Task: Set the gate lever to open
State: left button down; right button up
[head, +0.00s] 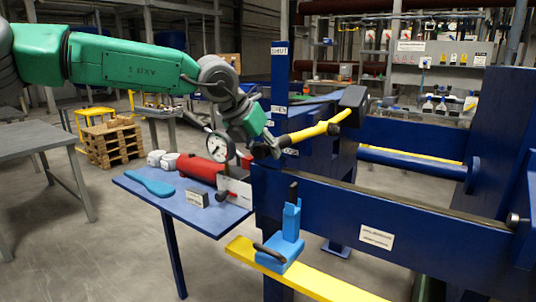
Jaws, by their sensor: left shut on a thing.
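The gate lever (308,133) is a yellow bar running from near a dark block at upper right down left to my left gripper (270,147). The gripper is shut on the lever's left end, and its fingers hide most of that end. A blue post (279,75) behind it carries a SHUT label (279,51) near the top and a lower label (280,109), partly covered, that seems to read OPEN. The held end sits below this lower label. My right gripper is not in view.
A blue side table (150,196) holds a red cylinder (198,168), a pressure gauge (217,146) and a light-blue flat tool (150,183). A blue press beam (330,210) and a bright-blue bracket (288,235) on a yellow rail stand in front. Open floor lies at lower left.

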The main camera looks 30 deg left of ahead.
pick_arm(q)
notch_tip(320, 180, down, 2)
jog(key=shift+s+b, duration=0.15)
jog(key=shift+b, duration=0.55)
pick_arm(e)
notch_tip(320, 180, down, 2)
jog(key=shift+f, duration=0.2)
pick_arm(q)
jog(key=shift+s+f, duration=0.1)
jog(key=shift+f, duration=0.1)
jog(key=c, duration=1.2)
grip_release()
jog(key=shift+a+r, duration=0.15)
jog(key=shift+a, duration=0.05)
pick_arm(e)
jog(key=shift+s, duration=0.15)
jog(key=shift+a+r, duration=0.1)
pick_arm(q)
jog(key=shift+t, duration=0.3)
